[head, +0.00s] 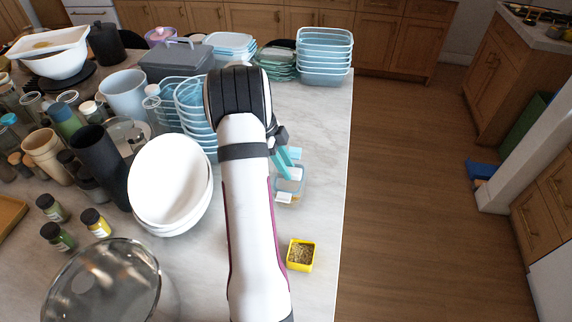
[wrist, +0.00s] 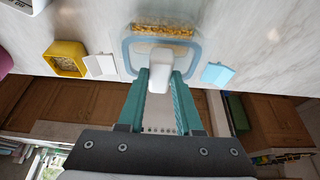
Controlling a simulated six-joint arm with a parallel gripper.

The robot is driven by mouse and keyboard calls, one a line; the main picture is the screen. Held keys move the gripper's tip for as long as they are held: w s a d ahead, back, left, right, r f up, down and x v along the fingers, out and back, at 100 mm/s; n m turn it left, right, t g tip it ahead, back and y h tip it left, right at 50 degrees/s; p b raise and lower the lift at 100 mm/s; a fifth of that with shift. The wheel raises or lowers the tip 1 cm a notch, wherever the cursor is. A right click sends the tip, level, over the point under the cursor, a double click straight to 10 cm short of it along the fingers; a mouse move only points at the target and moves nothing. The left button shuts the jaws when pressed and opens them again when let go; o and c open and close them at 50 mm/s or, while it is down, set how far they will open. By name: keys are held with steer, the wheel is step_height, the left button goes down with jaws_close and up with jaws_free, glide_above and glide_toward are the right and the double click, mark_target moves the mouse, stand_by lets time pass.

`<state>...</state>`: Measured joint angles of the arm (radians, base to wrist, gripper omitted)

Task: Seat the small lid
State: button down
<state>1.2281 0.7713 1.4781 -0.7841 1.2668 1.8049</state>
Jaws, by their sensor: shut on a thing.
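The small lid (wrist: 133,58) is clear with a pale blue rim, and flaps stick out at its sides. In the wrist view, my gripper (wrist: 160,82) has its teal fingers shut on the white tab (wrist: 160,66) at the lid's near edge. The lid is at a small clear container (wrist: 162,32) with orange-brown contents. In the head view, my gripper (head: 290,160) is above and beside this container (head: 290,190), partly covering it. I cannot tell whether the lid touches the container's rim all round.
A yellow tub (head: 301,255) of dried herbs stands nearer on the counter. Stacked blue containers (head: 324,57) stand at the back. White bowls (head: 170,185) and many jars crowd the left. The counter's right edge is close to the container, with floor beyond.

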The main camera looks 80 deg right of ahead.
steer(key=shift+f, duration=0.95)
steer(key=c, duration=0.5)
jaws_free()
steer(key=v, duration=1.5)
steer(key=shift+w+r, duration=0.15)
steer(key=shift+r, duration=0.2)
